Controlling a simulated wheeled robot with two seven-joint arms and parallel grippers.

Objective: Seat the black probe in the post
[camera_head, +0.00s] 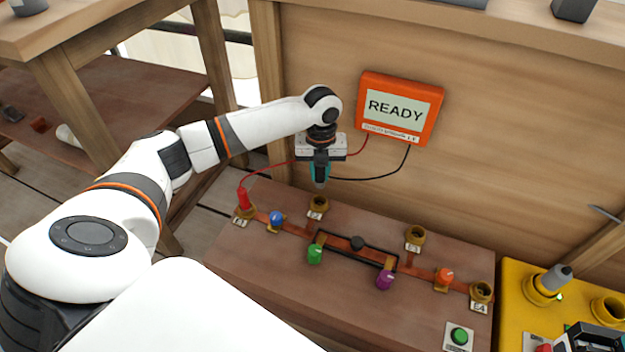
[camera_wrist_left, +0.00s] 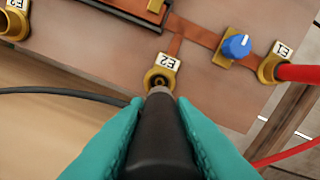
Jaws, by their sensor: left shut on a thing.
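My left gripper (camera_head: 320,172) has teal fingers shut on the black probe (camera_wrist_left: 160,135). The probe points down, with its metal tip towards the post. The brass post labelled E2 (camera_head: 318,203) stands on the brown board; it also shows in the left wrist view (camera_wrist_left: 160,79). In the left wrist view the tip overlaps the near rim of this post. In the head view the gripper is just above the post, with a small gap below it. A black lead runs from the probe. A dark piece at the bottom right (camera_head: 592,338) may be my right gripper, cut off.
A red probe (camera_head: 243,200) stands in post E1. Posts E3 (camera_head: 415,236) and E4 (camera_head: 481,291) are empty. Blue, green, purple and orange knobs sit on the board. An orange meter (camera_head: 400,108) reads READY on the wooden panel behind. A yellow box (camera_head: 515,300) is at right.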

